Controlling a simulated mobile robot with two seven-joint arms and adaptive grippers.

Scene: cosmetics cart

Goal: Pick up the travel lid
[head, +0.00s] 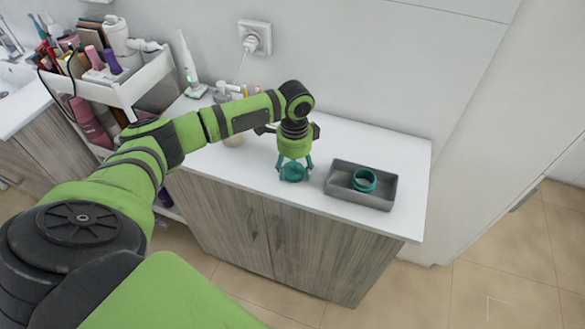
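My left gripper (294,169) points down over the white counter, left of the grey tray. A teal round piece (293,174), which may be the travel lid, lies between and just below its fingertips. The fingers stand apart on either side of it; I cannot tell whether they touch it. A second teal piece, a ring-shaped or open cup-like one (364,180), sits in the grey tray (344,194). My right gripper is out of view.
The white counter (400,150) is clear behind and right of the tray. A white electric toothbrush (188,65) and small bottles stand at the back left. A white cart (130,85) full of cosmetics is at the left. A plug sits in the wall socket (254,38).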

